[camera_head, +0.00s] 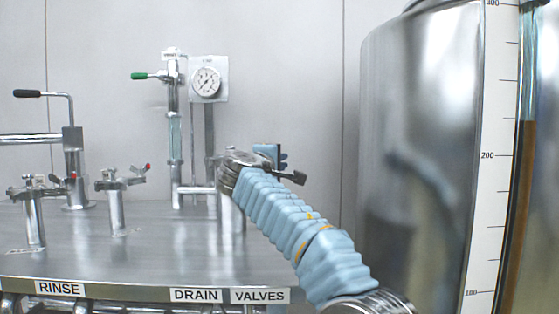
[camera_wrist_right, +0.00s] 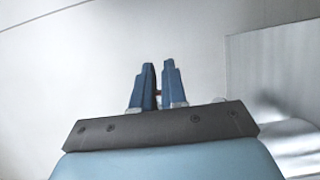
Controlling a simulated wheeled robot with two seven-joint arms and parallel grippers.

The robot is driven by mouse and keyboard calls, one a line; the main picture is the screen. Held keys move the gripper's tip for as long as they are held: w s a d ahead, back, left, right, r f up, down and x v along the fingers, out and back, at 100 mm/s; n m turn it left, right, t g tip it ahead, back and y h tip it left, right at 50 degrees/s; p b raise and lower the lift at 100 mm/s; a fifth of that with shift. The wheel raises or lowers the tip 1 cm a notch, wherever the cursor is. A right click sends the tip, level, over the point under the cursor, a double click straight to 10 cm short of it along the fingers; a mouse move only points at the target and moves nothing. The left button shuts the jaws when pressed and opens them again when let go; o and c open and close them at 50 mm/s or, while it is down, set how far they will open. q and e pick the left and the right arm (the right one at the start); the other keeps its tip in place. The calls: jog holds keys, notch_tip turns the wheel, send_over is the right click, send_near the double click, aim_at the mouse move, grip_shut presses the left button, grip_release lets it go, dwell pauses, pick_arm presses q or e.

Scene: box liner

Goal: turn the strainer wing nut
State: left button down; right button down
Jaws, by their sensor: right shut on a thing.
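My right gripper (camera_head: 268,153) shows as blue fingers behind the end of my pale blue sleeved arm, at the middle of the head view. In the right wrist view its two blue fingers (camera_wrist_right: 157,72) stand close together with a narrow gap. The wing nut is otherwise hidden by the fingers. A round metal fitting (camera_head: 241,158) with a dark lever-like part (camera_head: 290,177) is beside the fingers. My left gripper is out of view.
Two metal valve posts (camera_head: 115,205) and (camera_head: 33,215) stand left on the steel table (camera_head: 150,260). A gauge (camera_head: 206,82) and a green-handled pipe (camera_head: 150,76) stand behind. A large steel tank (camera_head: 415,120) with a scale (camera_head: 490,155) fills the right side.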

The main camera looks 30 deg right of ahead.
dwell(0.5)
jog(key=c, duration=1.2)
grip_release()
jog(key=shift+c, duration=0.2)
jog(key=b+v, duration=0.2)
jog(key=v, duration=1.2)
jog(key=shift+b, duration=0.35)
